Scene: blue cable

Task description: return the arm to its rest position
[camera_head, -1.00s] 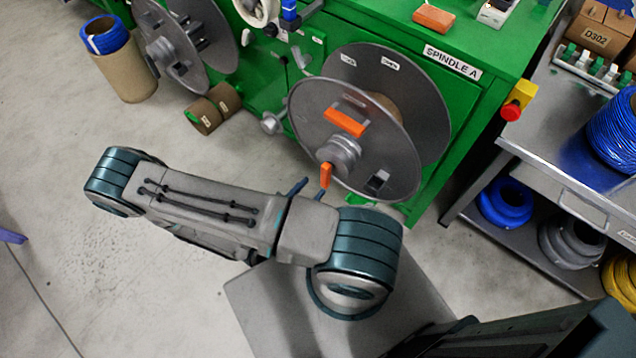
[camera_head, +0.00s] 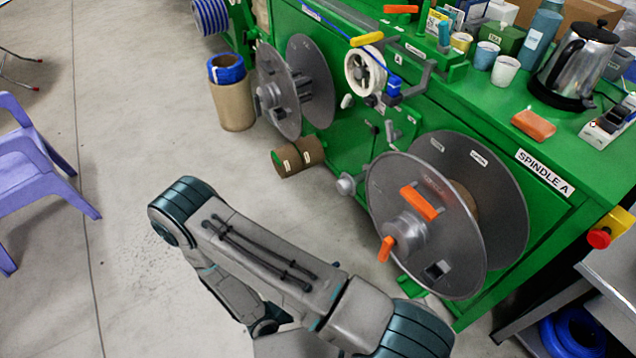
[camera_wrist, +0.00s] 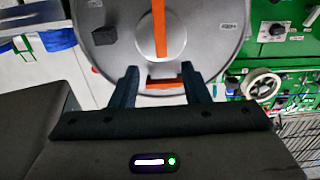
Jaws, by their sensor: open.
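My arm (camera_head: 265,255) stretches across the lower middle of the head view, bent at its elbow, above the floor in front of the green machine. My gripper shows in the wrist view (camera_wrist: 160,88) with its two dark fingers apart and nothing between them. Beyond the fingers is a grey spool disc with an orange bar (camera_wrist: 160,25). The gap between fingertips and disc cannot be judged. In the head view the gripper is hidden.
The green machine carries the large Spindle A spool (camera_head: 425,225) and a second spool (camera_head: 290,85). A purple chair (camera_head: 35,165) is at left. Open floor lies between.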

